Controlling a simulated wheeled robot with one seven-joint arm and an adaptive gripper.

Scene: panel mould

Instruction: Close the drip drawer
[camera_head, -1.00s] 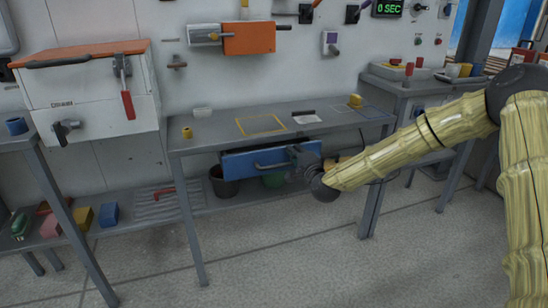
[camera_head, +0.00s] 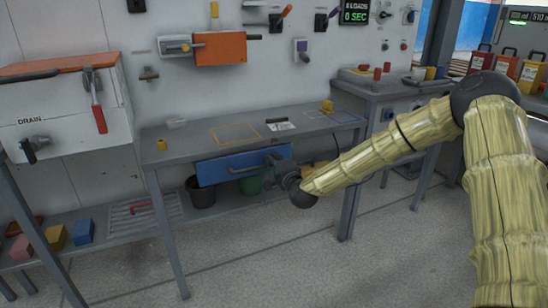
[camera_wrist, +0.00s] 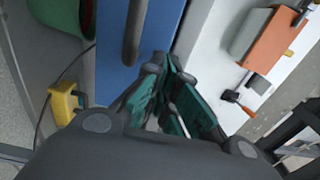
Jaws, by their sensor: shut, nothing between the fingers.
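The drip drawer (camera_head: 220,170) has a blue front with a dark bar handle and hangs under the workbench top. I cannot tell exactly how far its front stands out from the bench. In the wrist view, the blue front (camera_wrist: 113,75) and its handle (camera_wrist: 134,30) fill the upper middle. My gripper (camera_head: 272,159) is at the right part of the drawer front, right of the handle's middle. In the wrist view my gripper (camera_wrist: 165,72) shows dark green fingers shut and empty, close to the front's edge. Whether they touch it is unclear.
The grey workbench (camera_head: 190,147) carries a small yellow part (camera_head: 161,145) and another yellow piece (camera_head: 326,107). A dark bucket (camera_head: 201,193) and a green bucket (camera_head: 250,185) stand below. A white drain box (camera_head: 70,110) is at left. The floor in front is clear.

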